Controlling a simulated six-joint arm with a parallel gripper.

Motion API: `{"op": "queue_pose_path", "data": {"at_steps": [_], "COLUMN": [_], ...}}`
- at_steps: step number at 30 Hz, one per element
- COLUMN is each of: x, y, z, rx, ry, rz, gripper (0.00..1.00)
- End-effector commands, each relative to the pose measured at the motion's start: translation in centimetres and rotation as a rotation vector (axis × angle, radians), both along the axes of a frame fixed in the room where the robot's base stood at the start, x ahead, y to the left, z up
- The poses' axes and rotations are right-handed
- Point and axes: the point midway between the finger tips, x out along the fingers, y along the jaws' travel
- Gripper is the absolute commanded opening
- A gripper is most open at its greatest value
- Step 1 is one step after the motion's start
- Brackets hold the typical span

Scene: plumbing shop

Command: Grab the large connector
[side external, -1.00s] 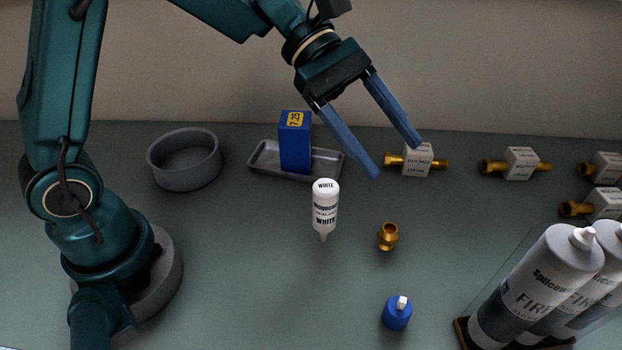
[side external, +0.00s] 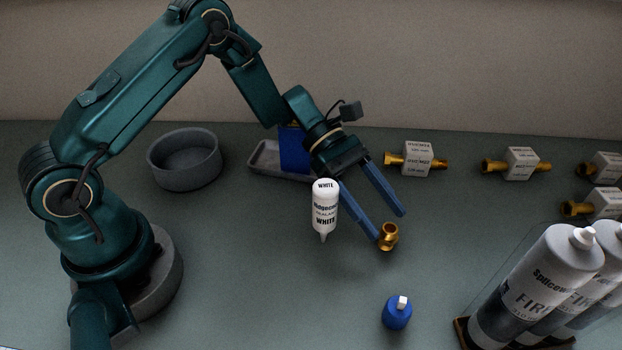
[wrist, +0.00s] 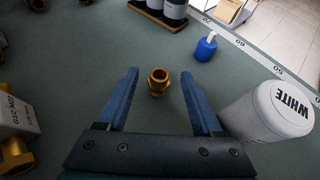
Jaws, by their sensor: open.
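A loose brass connector (side external: 388,237) stands on the green bench top. In the wrist view the brass connector (wrist: 158,82) lies between and slightly below the line of my two fingertips, with space on both sides. My gripper (side external: 389,225) is open and empty, with its blue fingers pointing down toward the connector. In the side view one fingertip overlaps the connector's left edge; I cannot tell whether they touch. My gripper (wrist: 160,73) shows spread fingers in the wrist view. Several brass fittings with white labels, such as this labelled fitting (side external: 416,159), lie along the back.
A white sealant bottle (side external: 325,207) stands close to the left of my gripper. A small blue bottle (side external: 397,313) stands in front, and large cartridges (side external: 540,285) stand front right. A blue box (side external: 293,150) in a grey tray (side external: 262,157) and a round bowl (side external: 185,165) are behind.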

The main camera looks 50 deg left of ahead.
Motion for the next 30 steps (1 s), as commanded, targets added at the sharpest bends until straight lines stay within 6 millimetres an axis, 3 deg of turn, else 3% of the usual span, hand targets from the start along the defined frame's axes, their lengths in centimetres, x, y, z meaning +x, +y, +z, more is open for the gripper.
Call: {"op": "queue_pose_path", "data": {"at_steps": [1,7,16,21,30], "x": [-0.1,-0.1,0.0,0.0,0.0], "y": [0.0,-2.3,-2.6,-2.6,-2.6], "z": [-1.0,-2.1,-2.2,-2.2,-2.2], "rx": [0.0,0.001,0.001,0.001,0.001], "ry": [0.004,-0.001,-0.001,-0.001,-0.002], "rz": [0.0,-0.003,0.0,0.0,0.001], "gripper": [0.67,0.67,0.67,0.02,0.0]}}
